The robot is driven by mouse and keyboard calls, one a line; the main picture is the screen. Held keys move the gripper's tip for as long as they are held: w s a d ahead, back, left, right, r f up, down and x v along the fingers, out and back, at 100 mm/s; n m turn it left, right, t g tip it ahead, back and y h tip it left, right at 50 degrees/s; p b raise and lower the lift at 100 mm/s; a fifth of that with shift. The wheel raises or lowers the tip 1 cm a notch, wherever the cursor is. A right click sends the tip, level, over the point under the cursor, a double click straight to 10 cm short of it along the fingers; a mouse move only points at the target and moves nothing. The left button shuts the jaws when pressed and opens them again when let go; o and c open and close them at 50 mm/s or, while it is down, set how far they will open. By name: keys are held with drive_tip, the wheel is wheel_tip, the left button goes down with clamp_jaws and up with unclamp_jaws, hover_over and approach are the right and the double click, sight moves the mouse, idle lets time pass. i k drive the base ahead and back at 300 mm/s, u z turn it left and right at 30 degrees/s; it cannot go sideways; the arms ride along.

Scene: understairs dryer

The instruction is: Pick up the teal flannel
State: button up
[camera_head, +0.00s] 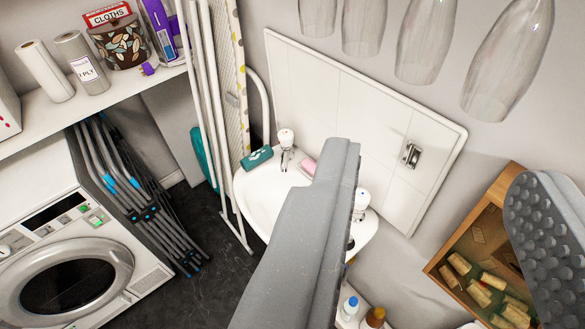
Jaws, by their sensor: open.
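A small teal folded cloth with a pale mark, which looks like the flannel (257,158), rests on the back left rim of the white basin (262,193). My gripper (440,175) is open, with one grey finger across the middle of the view and the other, with a studded pad, at the right edge. Nothing shows between the fingers. The flannel is to the left of the nearer finger and beyond it, clear of both. That finger hides much of the basin.
A pink soap (308,167) and two taps, one being the left tap (286,140), are on the basin. Ironing board legs (222,130) stand just left. A washing machine (75,275) is at left, a wooden cork box (485,250) at right.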

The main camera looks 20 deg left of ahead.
sight(249, 163)
drive_tip(key=u, duration=0.05)
drive_tip(key=k, duration=0.5)
drive_tip(key=u, duration=1.8)
drive_tip(key=i, duration=2.35)
drive_tip(key=z, duration=1.8)
